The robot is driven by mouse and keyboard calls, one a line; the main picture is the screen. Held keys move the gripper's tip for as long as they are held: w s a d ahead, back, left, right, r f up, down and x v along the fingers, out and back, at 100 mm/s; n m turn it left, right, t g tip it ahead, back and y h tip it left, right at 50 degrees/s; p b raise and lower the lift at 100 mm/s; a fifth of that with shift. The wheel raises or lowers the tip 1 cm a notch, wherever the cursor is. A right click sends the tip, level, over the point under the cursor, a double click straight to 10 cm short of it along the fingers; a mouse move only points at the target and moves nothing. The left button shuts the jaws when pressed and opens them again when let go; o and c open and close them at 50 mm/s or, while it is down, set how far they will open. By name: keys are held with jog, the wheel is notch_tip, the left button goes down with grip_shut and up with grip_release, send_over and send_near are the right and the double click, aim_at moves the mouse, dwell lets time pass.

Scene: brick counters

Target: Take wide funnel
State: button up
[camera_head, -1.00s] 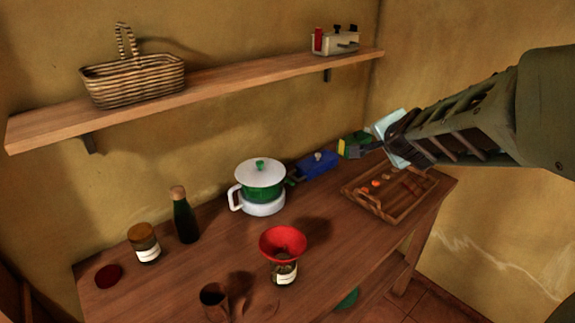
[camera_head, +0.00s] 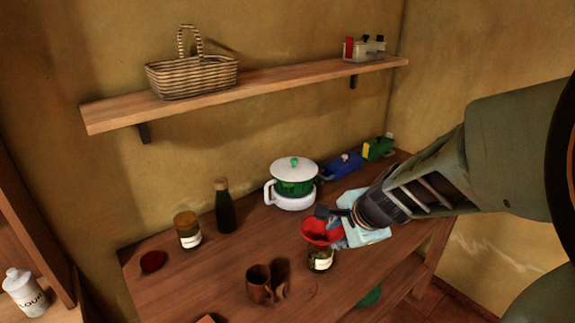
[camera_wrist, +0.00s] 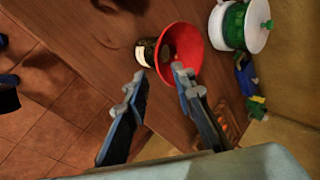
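A white and green pot (camera_head: 293,182) stands behind the funnel. A dark bottle (camera_head: 224,207), a brown-lidded jar (camera_head: 188,230) and a brown mug (camera_head: 259,283) stand to its left. Blue (camera_head: 342,166) and green (camera_head: 377,149) items lie at the back right. A shelf (camera_head: 245,87) runs above.

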jog(key=b+x, duration=0.2)
jog(key=x, duration=0.3)
jog(key=b+x, duration=0.1)
jog(key=x, duration=0.4)
jog(key=shift+w+d+f+b, duration=0.2)
jog(key=shift+w+b, duration=0.05)
jog(key=shift+b, duration=0.1)
grip_shut()
